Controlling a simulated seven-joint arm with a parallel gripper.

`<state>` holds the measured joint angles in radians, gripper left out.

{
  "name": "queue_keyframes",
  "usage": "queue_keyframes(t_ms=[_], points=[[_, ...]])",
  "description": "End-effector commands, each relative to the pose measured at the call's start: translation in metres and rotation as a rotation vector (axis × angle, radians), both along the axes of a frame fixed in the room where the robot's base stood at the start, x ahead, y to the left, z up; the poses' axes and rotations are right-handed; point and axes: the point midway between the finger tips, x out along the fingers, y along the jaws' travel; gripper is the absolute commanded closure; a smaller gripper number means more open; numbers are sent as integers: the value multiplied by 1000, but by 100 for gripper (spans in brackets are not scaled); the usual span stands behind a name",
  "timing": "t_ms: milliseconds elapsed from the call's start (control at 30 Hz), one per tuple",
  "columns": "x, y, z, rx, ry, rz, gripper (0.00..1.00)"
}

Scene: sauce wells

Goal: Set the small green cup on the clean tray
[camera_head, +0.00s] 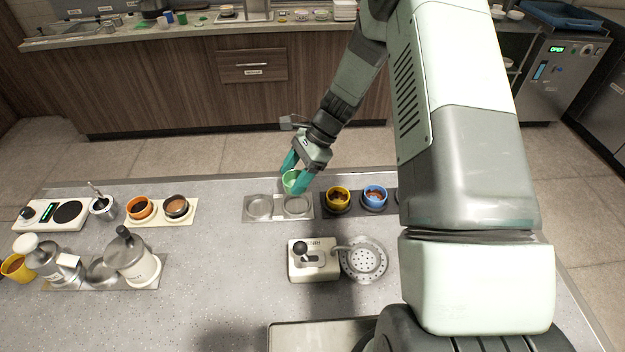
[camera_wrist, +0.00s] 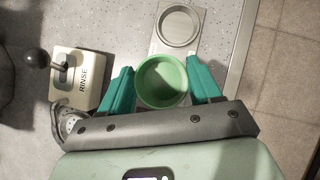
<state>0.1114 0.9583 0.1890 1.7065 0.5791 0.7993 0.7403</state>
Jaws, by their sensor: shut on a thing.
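The small green cup (camera_head: 291,182) is between the teal fingers of my gripper (camera_head: 295,177), shut on its sides. In the wrist view the cup (camera_wrist: 163,82) looks upright and empty inside, with a teal finger against each side. A pale metal tray (camera_head: 278,217) with two round, empty wells lies below the cup; no label on it can be read. The cup is over or near the back of its right well. In the wrist view one well of this tray (camera_wrist: 203,32) shows beyond the cup, and the other is hidden. The gap under the cup is unclear.
A dark tray with a yellow cup (camera_head: 338,199) and a blue cup (camera_head: 375,196) stands just right. A rinse unit (camera_head: 313,259) with a round drain (camera_head: 364,260) is in front. A cream tray (camera_head: 190,217) holds orange and dark cups at left. Open counter lies between.

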Motion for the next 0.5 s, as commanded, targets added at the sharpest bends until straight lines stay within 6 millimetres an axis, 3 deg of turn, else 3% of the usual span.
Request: queue_keyframes(t_ms=[500], points=[[-1, -1, -49, 0, 2, -1, 68]])
